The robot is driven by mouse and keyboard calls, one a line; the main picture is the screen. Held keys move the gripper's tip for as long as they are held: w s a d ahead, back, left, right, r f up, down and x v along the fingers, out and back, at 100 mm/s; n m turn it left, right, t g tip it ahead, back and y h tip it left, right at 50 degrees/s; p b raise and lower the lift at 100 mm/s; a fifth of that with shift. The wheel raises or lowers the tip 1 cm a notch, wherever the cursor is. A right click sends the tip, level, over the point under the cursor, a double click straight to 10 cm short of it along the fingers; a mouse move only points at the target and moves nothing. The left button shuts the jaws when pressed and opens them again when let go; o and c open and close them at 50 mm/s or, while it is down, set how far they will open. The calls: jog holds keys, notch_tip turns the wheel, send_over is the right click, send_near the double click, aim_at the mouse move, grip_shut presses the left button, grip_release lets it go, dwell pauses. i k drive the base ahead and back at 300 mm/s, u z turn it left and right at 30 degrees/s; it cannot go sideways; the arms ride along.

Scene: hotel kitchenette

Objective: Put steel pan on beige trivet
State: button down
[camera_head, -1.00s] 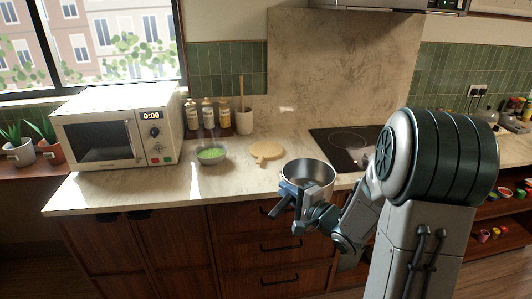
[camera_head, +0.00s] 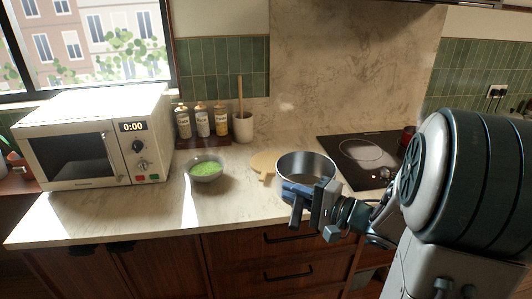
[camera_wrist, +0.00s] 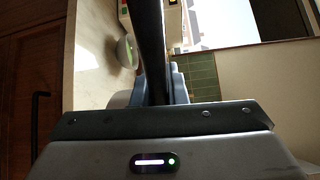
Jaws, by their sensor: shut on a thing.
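The steel pan (camera_head: 306,163) is a round, open metal pot in the middle of the head view. My gripper (camera_head: 298,194) is shut on the pan's dark handle, on the near side of the pan. In the wrist view the dark handle (camera_wrist: 151,45) runs up between the fingers of my gripper (camera_wrist: 170,88). The beige trivet (camera_head: 261,162) lies flat on the counter just left of and behind the pan. The pan hides the trivet's right part. I cannot tell how high the pan is above the counter.
A bowl of green food (camera_head: 206,170) stands left of the trivet. A white microwave (camera_head: 98,140) is at the left. Several bottles (camera_head: 203,121) and a utensil crock (camera_head: 243,127) stand behind. A black cooktop (camera_head: 365,158) is at the right.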

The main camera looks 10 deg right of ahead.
aim_at(258, 166)
jog(key=i, duration=0.9)
